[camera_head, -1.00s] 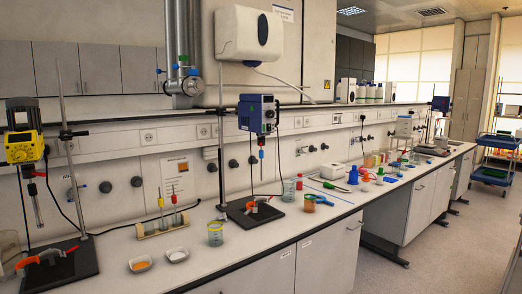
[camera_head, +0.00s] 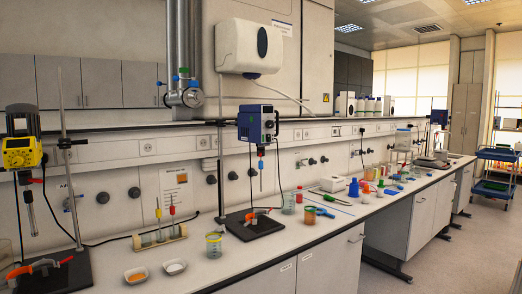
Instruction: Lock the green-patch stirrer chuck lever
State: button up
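A further small blue stirrer (camera_head: 439,117) stands far back at the right. No green patch can be made out on any stirrer, and lever positions are too small to tell. My gripper is not in view.
Red-orange clamps lie on the stand bases. A blue cart (camera_head: 494,172) stands at the right; the floor before it is clear.

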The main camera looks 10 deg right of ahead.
aim_at(260, 150)
jog(key=z, duration=0.05)
jog(key=k, duration=1.3)
jog(key=z, duration=0.55)
jog(key=i, duration=2.35)
jog(key=u, duration=0.45)
